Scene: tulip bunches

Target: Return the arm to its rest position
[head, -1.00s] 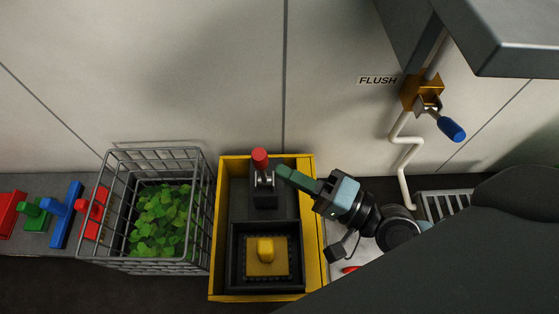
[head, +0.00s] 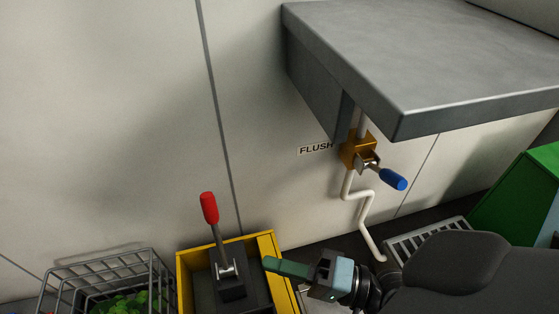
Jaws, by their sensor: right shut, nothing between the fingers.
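My right gripper (head: 270,264), with green fingers and a pale blue body, shows at the bottom centre of the head view. Its fingers are shut and empty and point left, in front of the right rim of a yellow box (head: 187,284) in the picture. To their left, a lever with a red handle (head: 209,208) rises from a dark base in the box, apart from the fingertips. My right arm comes in from the lower right. My left gripper is not in view. The lower part of the box is cut off by the picture edge.
A wire basket (head: 102,266) with green leaves stands at the lower left. A grey shelf (head: 440,60) juts out above right. Under it are a brass valve with a blue handle (head: 393,179), a white pipe (head: 367,205) and a FLUSH label. A floor grate and a green box (head: 515,200) are at right.

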